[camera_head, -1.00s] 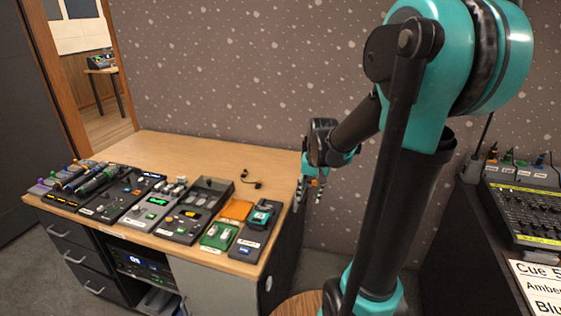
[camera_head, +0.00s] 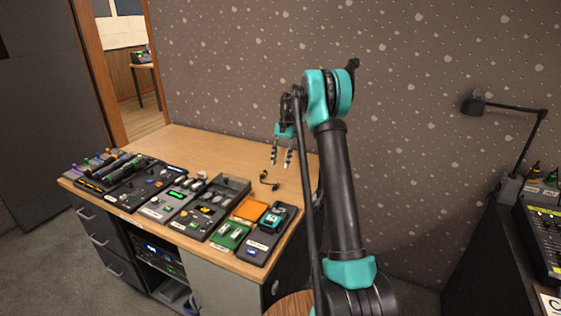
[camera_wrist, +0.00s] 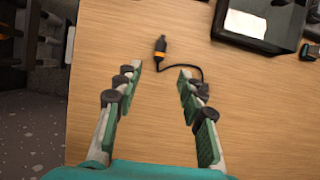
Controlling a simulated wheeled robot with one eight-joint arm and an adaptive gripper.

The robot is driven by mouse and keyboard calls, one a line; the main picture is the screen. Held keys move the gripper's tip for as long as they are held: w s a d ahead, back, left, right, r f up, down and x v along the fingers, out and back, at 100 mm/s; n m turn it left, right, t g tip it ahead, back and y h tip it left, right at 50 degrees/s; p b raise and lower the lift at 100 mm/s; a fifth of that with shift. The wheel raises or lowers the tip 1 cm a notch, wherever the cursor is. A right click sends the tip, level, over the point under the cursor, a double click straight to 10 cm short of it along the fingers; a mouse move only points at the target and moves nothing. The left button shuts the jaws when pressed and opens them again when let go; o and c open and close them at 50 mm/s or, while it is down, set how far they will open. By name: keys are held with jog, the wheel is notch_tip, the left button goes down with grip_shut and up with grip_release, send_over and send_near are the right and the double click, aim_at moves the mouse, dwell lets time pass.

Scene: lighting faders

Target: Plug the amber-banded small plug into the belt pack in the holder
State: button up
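The small plug (camera_wrist: 160,47) is black with an amber band and lies on the bare desk top, joined to a short black cable. It shows as a small dark shape in the head view (camera_head: 264,176). My gripper (camera_wrist: 158,73) is open and empty, its fingers spread either side of the plug's line, with the plug just beyond the fingertips. In the head view my gripper (camera_head: 281,160) hangs over the desk near the cable. The teal-and-black belt pack (camera_head: 273,217) appears to sit in a dark holder (camera_head: 259,243) at the desk's front right. Its socket cannot be made out.
The wooden desk (camera_head: 205,145) is clear at the back. Several control panels, a green block (camera_head: 230,236) and an orange block (camera_head: 251,210) line its front. In the wrist view a dark box (camera_wrist: 235,40) stands at upper right. A second dark table (camera_head: 490,260) is at right.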

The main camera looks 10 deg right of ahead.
aim_at(277, 183)
jog(key=shift+x, duration=4.5)
jog(key=shift+d, duration=0.1)
grip_shut()
jog(key=shift+r, duration=0.1)
jog(key=shift+r, duration=2.4)
